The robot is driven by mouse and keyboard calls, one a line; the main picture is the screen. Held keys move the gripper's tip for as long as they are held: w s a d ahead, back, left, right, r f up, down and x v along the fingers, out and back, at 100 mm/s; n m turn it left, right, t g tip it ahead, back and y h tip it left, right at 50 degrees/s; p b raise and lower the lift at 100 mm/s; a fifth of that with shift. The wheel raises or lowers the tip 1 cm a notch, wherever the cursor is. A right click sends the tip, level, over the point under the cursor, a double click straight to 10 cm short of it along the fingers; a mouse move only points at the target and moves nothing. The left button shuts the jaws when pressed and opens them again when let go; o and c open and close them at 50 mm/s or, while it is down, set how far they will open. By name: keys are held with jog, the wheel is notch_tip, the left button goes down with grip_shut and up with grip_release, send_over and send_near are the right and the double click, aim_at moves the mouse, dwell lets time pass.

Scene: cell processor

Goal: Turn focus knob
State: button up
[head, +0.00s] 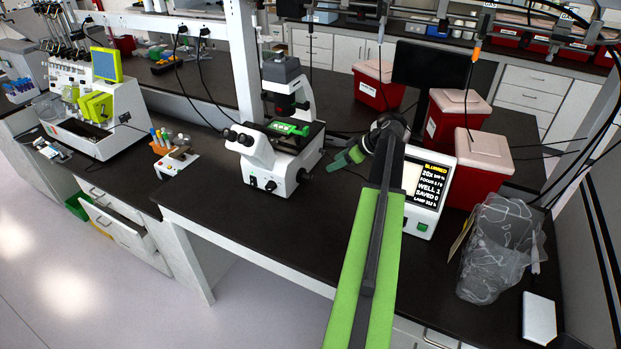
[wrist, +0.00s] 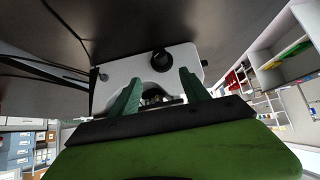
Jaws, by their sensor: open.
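The white and black microscope (head: 268,152) stands on the dark bench left of my gripper. Its focus knob (head: 304,175) is a dark round knob low on its right side. My gripper (head: 343,160) is open, its green fingers pointing left at that side with a gap between. In the wrist view the black knob (wrist: 162,62) shows on the white housing, ahead of and between the two open fingers (wrist: 161,80). The fingers appear apart from it. The monitor (head: 425,190) right of my arm reads "BLURRED", 20x, "WELL 1" and "SAVED 0".
Red bins with pale lids (head: 480,150) stand behind and right of the monitor. A clear plastic bag (head: 500,245) lies on the right. A small tube rack (head: 175,158) and a white-green machine (head: 90,125) are on the left. The bench front before the microscope is clear.

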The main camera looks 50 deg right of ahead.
aim_at(310, 175)
jog(key=b+x, duration=0.9)
jog(key=x, duration=0.5)
jog(key=shift+f, duration=0.2)
jog(key=shift+w+a+f, duration=0.2)
jog(key=shift+w+f, duration=0.05)
jog(key=shift+w, duration=0.15)
